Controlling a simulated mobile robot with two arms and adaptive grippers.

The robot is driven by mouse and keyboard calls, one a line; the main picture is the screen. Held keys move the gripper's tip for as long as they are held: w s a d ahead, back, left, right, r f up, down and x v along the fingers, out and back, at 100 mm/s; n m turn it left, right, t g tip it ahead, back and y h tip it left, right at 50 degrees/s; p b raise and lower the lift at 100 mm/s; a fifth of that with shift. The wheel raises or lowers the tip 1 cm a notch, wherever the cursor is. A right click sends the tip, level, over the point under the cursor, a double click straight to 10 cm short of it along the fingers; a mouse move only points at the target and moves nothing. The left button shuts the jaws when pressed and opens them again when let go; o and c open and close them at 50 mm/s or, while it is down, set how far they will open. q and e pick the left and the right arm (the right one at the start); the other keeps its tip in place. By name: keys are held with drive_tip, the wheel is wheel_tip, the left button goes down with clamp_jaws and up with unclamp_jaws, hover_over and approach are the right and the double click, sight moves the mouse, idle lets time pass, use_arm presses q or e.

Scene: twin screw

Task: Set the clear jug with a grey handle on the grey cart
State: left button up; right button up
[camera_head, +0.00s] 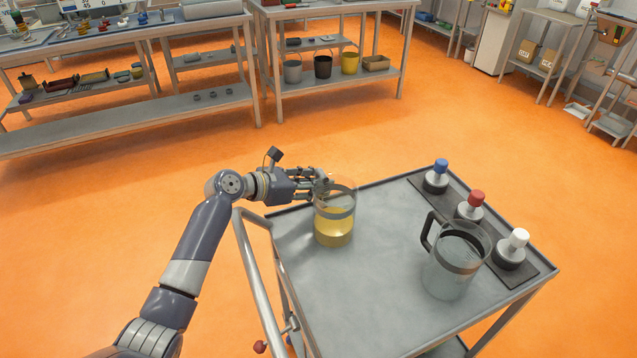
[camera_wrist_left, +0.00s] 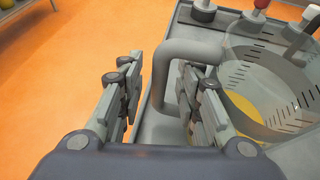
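The clear jug with a grey handle (camera_head: 334,229) holds yellow liquid and stands upright on the grey cart (camera_head: 365,295), near its far left corner. My left gripper (camera_head: 314,184) is at the jug's upper left side. In the left wrist view, the jug (camera_wrist_left: 270,85) is at the right and its grey handle (camera_wrist_left: 163,72) lies between the spread fingers of the left gripper (camera_wrist_left: 160,88). The fingers are open, with a clear gap to the handle on the left side. My right gripper is not in view.
A second clear jug with a black handle (camera_head: 455,262) stands on the cart's right part. Beside it, a dark strip (camera_head: 411,181) carries blue-, red- and white-capped pieces. The cart's front middle is bare. Its push handle (camera_head: 258,285) runs along the left side. Workbenches stand farther back.

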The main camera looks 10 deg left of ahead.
use_arm(q)
drive_tip(key=v, duration=1.1)
drive_tip(key=shift+s+a, duration=0.1)
